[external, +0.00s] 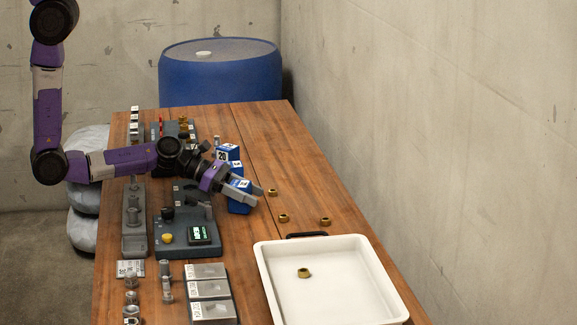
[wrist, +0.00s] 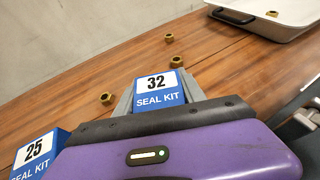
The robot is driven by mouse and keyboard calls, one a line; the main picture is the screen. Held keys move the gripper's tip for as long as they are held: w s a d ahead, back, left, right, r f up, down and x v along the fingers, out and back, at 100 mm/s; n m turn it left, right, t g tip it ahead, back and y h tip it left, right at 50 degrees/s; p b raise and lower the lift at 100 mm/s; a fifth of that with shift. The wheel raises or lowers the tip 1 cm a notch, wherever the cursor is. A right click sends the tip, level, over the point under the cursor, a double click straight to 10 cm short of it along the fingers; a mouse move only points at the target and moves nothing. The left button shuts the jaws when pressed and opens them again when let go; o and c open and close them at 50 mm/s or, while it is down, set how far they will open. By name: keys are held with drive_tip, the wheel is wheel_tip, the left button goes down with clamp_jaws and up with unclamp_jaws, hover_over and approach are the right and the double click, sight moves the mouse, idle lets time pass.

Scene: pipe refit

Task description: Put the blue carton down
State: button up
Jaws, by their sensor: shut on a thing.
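My gripper (external: 249,193) is shut on a blue carton (external: 238,207), with one finger on either side of it. In the wrist view the held blue carton (wrist: 158,98) is labelled "32 SEAL KIT" and sits between the fingers. In the external view it looks upright and at or just above the wooden table; I cannot tell whether its base touches. A second blue carton (wrist: 35,157), labelled "25 SEAL KIT", is at the lower left of the wrist view. A blue carton labelled "20" (external: 229,153) stands behind my gripper.
Brass nuts (external: 272,192) lie loose on the wooden table (external: 255,140) to the right of the carton. A white tray (external: 270,270) with one nut (external: 304,272) inside is at the front right. A grey device with a display (external: 200,234) and metal fittings fill the left side.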

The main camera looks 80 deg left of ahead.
drive_tip(key=shift+f, duration=0.15)
drive_tip(key=o, duration=1.4)
drive_tip(key=shift+r, duration=0.2)
drive_tip(key=v, duration=1.2)
drive_tip(key=shift+a, duration=0.1)
